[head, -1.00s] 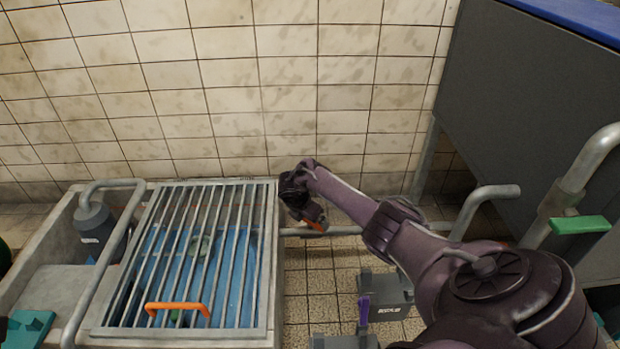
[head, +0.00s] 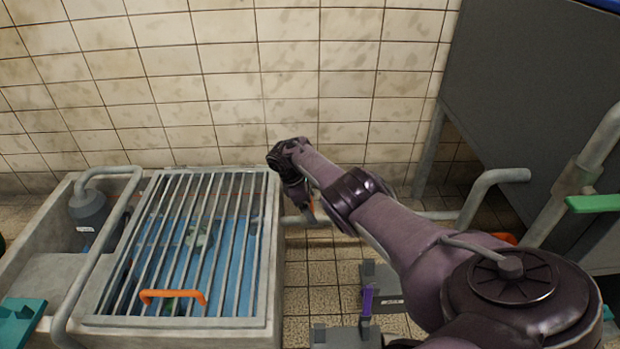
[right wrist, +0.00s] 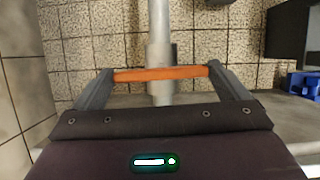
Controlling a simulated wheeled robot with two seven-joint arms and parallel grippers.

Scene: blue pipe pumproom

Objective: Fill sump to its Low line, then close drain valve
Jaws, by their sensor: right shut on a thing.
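The sump (head: 275,290) is a pale tank at the left of the head view, covered by a barred grate (head: 180,321) with an orange handle. A blue surface (head: 223,255) shows between the bars; I cannot tell the water level, and no Low line is readable. The drain pipe (head: 440,215) runs right from the sump, with an orange valve handle (head: 311,207) on it. My right gripper (head: 303,203) is shut on this orange handle. In the right wrist view the handle (right wrist: 160,74) spans between the fingers, across the grey pipe (right wrist: 158,25). My left gripper is out of view.
A grey pump bottle (head: 88,208) stands in the sump's left bay. A thick pipe with a green handle (head: 594,203) is at the right. Grey floor blocks with a purple lever (head: 367,300) sit below my arm. A dark tank (head: 540,100) stands behind.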

